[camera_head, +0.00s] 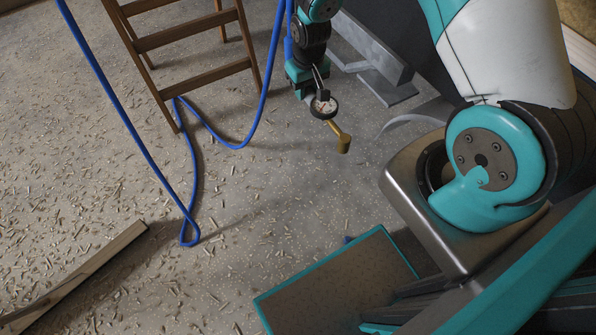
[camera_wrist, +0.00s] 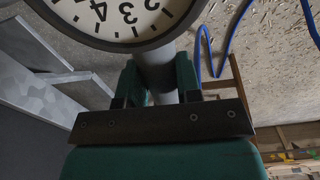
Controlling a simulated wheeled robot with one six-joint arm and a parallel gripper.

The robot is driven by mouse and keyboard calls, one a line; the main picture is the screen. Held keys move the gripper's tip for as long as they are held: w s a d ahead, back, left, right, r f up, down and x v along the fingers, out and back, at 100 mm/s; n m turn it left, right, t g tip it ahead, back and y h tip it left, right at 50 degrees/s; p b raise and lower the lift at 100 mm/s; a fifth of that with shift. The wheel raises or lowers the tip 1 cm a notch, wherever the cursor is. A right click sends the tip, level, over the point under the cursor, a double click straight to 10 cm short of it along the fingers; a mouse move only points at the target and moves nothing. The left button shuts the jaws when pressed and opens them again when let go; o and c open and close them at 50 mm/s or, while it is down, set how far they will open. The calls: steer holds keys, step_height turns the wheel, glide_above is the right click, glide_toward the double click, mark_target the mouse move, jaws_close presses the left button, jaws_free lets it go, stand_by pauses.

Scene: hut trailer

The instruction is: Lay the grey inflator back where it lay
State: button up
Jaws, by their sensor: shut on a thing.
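The grey inflator has a round white dial with a dark rim (camera_head: 324,106) and a brass end piece (camera_head: 342,141) in the head view. In the wrist view its grey body (camera_wrist: 157,70) stands between my fingers, with the numbered dial (camera_wrist: 115,14) at the top edge. My gripper (camera_head: 313,84) is shut on the inflator; both fingers also show in the wrist view (camera_wrist: 158,92). The inflator appears held above the floor, with the brass end hanging lowest. My gripper hides part of its body. I cannot tell where it lay before.
A blue hose (camera_head: 188,190) loops over the litter-strewn floor (camera_head: 250,220). A wooden ladder (camera_head: 192,35) stands at the upper left. A plank (camera_head: 85,272) lies at the lower left. Grey metal pieces (camera_head: 375,58) stand right of my gripper. The central floor has free room.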

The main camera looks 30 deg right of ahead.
steer(key=b, duration=3.6)
glide_above(297, 166)
step_height(297, 166, down, 41)
steer(key=shift+w+m+g, duration=0.15)
steer(key=shift+m+g, duration=0.15)
step_height(297, 166, down, 20)
steer(key=b, duration=1.2)
steer(key=o, duration=1)
